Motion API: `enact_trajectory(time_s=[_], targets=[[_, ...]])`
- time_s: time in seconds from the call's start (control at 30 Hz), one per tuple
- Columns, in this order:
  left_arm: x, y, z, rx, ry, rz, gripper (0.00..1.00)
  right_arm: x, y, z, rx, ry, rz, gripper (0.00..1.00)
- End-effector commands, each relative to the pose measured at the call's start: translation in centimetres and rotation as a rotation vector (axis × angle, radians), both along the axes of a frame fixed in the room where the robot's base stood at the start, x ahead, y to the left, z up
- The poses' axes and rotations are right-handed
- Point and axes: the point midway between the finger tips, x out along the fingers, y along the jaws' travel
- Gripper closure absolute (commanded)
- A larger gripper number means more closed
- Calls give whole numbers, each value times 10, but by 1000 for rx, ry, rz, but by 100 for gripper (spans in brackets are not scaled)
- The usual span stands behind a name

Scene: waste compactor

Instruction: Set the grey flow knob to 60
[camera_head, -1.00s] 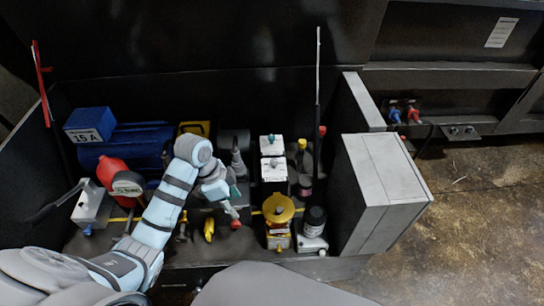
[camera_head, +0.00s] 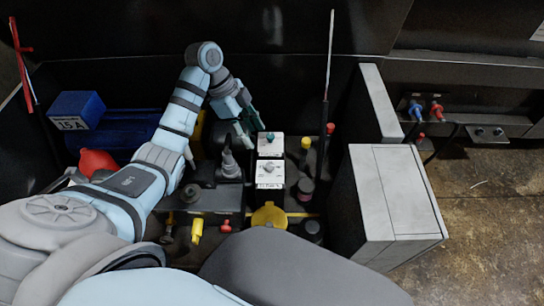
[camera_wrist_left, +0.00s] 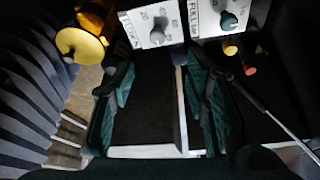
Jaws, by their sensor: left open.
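The grey flow knob (camera_head: 268,169) sits on a white-faced box in the middle of the head view. My left gripper (camera_head: 249,128) is open and empty, left of the teal-knob box and apart from the grey knob. My right gripper is not in view.
A yellow round part (camera_head: 269,214) stands in front of the knob boxes. A dark cone-shaped fitting (camera_head: 230,164) is to their left, and a thin upright rod (camera_head: 328,75) to their right. A grey cabinet (camera_head: 395,200) bounds the right side.

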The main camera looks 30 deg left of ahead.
Motion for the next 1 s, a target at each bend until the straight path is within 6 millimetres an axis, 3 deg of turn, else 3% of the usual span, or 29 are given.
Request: enact_trajectory(time_s=[0.03, 0.4, 0.53, 0.8, 1.0], targets=[[0, -4, -20, -1, 1, 0, 58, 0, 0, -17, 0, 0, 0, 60], [7, -41, -106, -2, 3, 0, 58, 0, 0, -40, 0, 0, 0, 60], [9, -47, -118, 1, 2, -1, 58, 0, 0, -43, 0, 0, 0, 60], [9, -48, -119, 1, 1, 0, 59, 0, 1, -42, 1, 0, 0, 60], [9, -47, -119, 1, 1, 0, 91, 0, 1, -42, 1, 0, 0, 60]])
